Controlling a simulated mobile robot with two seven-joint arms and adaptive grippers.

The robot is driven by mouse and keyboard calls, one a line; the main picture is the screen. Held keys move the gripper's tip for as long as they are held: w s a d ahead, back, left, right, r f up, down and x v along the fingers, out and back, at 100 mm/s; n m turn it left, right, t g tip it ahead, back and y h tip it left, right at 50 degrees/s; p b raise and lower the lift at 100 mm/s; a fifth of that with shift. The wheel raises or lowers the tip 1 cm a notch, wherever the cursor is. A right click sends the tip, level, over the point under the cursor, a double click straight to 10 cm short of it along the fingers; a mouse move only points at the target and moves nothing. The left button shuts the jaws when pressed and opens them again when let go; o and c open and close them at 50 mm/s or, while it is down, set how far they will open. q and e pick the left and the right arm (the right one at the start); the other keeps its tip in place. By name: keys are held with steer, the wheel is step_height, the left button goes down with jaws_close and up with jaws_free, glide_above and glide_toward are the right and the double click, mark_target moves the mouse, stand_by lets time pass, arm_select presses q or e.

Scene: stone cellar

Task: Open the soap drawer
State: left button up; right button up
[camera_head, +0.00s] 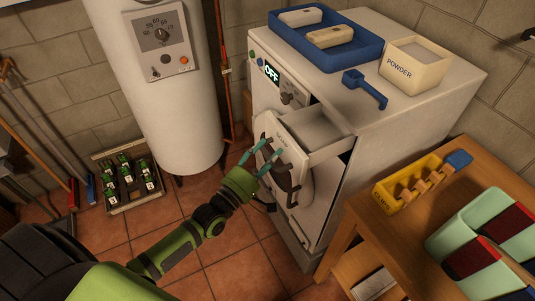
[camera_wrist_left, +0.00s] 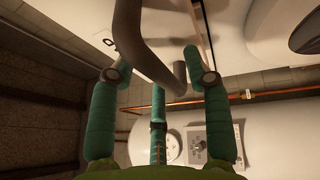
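The white soap drawer (camera_head: 316,128) of the washing machine (camera_head: 345,185) stands pulled out at the top of the machine's front, its empty-looking inside visible from above. Its front panel carries a dark handle (camera_head: 268,150), which shows as a thick grey bent bar in the left wrist view (camera_wrist_left: 128,30). My left gripper (camera_head: 265,153) is at this handle, in front of the drawer. Its teal fingers (camera_wrist_left: 158,62) are apart on both sides of the bar, with gaps visible, so it looks open around the handle. My right gripper is not in view.
A blue tray (camera_head: 375,53) with two soap bars, a blue scoop (camera_head: 365,88) and a powder box (camera_head: 415,67) are on the machine. A wooden table (camera_head: 350,228) stands right. A white boiler (camera_head: 165,110) and a bottle crate (camera_head: 128,180) are left. Tiled floor is free in front.

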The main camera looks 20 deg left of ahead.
arm_select(q)
steer(key=v, duration=1.2)
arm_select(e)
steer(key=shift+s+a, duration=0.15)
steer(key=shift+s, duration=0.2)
arm_select(q)
steer(key=s+a+f+m+g+y+b, duration=0.1)
steer(key=s+f+m+g, duration=0.2)
steer(key=f, duration=0.8)
steer(key=s+a+f+m+g+y, duration=0.1)
steer(key=s+f+m+g+y, duration=0.15)
steer(key=f, duration=0.85)
steer(key=s+a+f+m+g+y+b, duration=0.1)
steer(key=s+f+m+g, duration=0.25)
steer(key=f, duration=0.65)
steer(key=s+d+f+m+g, duration=0.2)
steer(key=s+f+m+g, duration=0.2)
steer(key=s+f, duration=0.4)
steer(key=s+d+f+m+g+b, duration=0.1)
steer(key=s+f+m+g, duration=0.4)
steer(key=s, duration=0.9)
step_height(320, 180, down, 4)
steer(key=shift+s+d+r+y, duration=0.1)
steer(key=shift+s+d+y, duration=0.2)
steer(key=shift+d, duration=0.5)
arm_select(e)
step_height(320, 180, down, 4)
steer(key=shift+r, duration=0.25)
